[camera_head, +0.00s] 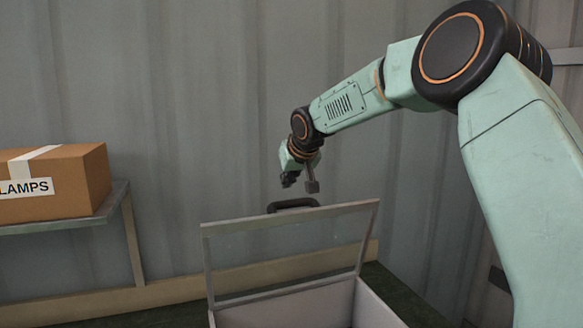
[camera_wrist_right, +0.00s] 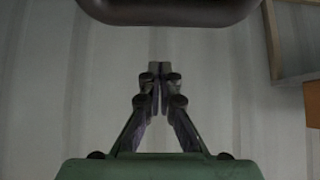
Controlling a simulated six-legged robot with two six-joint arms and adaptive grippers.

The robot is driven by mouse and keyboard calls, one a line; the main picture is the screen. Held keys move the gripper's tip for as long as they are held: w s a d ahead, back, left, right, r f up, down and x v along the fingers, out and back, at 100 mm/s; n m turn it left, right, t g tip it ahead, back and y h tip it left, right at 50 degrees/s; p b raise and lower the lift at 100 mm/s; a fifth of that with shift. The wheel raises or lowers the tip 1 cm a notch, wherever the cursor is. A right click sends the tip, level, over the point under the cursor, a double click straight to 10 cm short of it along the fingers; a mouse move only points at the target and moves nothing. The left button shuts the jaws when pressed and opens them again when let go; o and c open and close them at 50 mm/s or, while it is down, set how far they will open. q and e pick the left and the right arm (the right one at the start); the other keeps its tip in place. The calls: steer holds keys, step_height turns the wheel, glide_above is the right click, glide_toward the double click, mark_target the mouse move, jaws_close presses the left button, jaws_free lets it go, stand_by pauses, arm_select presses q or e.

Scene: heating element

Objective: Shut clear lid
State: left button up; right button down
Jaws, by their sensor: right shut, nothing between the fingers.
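The clear lid (camera_head: 290,251) is a see-through pane in a light metal frame. It stands raised, tilted up from the open box (camera_head: 375,307) at the bottom of the head view. A dark handle (camera_head: 293,204) sits on the lid's top edge. My right gripper (camera_head: 300,189) is above and behind the handle, apart from it. In the right wrist view my right gripper (camera_wrist_right: 160,68) has its fingers together and empty, with a dark rounded bar, likely the handle (camera_wrist_right: 168,8), at the top. My left gripper is not in view.
A cardboard box (camera_head: 55,183) labelled "LAMPS" rests on a grey shelf (camera_head: 65,223) at the left. A corrugated grey wall (camera_head: 200,100) stands behind the lid. The space left of the raised lid is clear.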

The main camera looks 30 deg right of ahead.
steer(key=shift+s+a+f+b, duration=0.15)
steer(key=shift+s+f+b, duration=0.1)
steer(key=shift+s, duration=0.35)
steer(key=shift+s+a+f+b, duration=0.15)
steer(key=shift+s+f, duration=0.15)
steer(key=shift+s, duration=0.35)
steer(key=shift+s+a+f+b, duration=0.15)
steer(key=shift+s+f+b, duration=0.1)
steer(key=shift+s, duration=0.35)
steer(key=shift+w+f, duration=0.25)
steer(key=shift+w, duration=0.2)
